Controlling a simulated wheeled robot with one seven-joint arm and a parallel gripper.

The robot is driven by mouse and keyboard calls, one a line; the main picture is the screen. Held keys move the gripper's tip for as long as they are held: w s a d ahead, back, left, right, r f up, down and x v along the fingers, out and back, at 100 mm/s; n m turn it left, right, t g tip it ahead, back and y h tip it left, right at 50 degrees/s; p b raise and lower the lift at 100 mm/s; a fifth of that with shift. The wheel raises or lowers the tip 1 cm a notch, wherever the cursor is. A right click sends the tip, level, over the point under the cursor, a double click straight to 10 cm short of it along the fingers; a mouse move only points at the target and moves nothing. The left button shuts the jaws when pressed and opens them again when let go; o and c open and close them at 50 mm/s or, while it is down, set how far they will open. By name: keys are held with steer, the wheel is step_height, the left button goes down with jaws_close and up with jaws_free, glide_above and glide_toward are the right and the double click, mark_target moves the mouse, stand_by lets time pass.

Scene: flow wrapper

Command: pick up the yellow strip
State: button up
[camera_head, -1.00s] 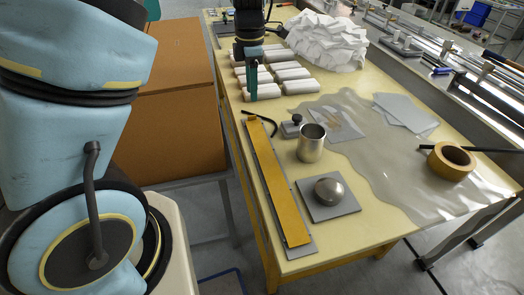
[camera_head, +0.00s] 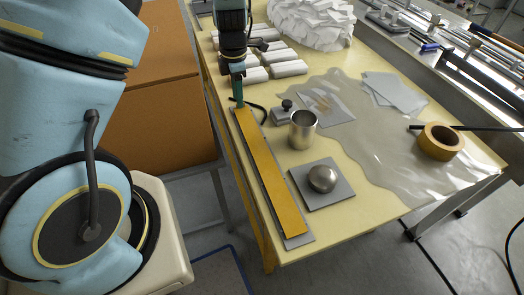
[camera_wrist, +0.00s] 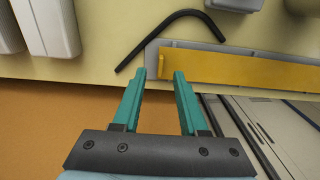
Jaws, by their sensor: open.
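The yellow strip (camera_head: 270,172) lies lengthwise on a longer grey bar (camera_head: 297,241) along the left edge of the table. It also shows in the wrist view (camera_wrist: 240,70), running to the right from near the middle. My gripper (camera_head: 238,101) is at the far end of the strip in the head view. In the wrist view its two teal fingers (camera_wrist: 158,75) are apart with nothing between them. The fingertips point at the left end of the bar and strip. The height of the fingers above the table is hard to tell.
A bent black rod (camera_wrist: 165,30) lies just beyond the fingertips. A metal cup (camera_head: 303,130), a small clamp-like block (camera_head: 284,112) and a steel dome (camera_head: 322,179) on a grey plate stand right of the strip. White packs (camera_head: 289,69) lie behind. A tape roll (camera_head: 441,142) is at right.

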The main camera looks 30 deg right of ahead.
steer(key=shift+f, duration=0.9)
jaws_close()
